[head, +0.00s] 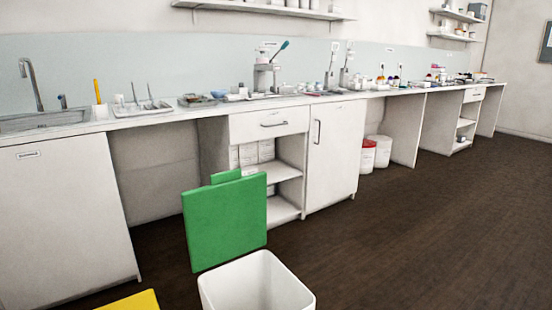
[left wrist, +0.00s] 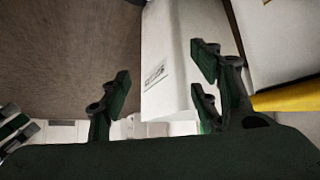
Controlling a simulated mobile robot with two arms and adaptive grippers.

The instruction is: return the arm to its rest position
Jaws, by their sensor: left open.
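My left gripper (left wrist: 160,92) shows in the left wrist view. Its dark fingers are spread wide apart, with nothing between them. Behind the fingers are a brown floor and a white panel with a small label. Neither arm nor gripper shows in the head view.
A white counter (head: 180,120) runs along the wall with a sink (head: 45,120) at left. In front stand an open white bin (head: 255,285) and a green panel (head: 225,220). A yellow surface (head: 135,300) is at the bottom. Dark floor at right (head: 440,230) is clear.

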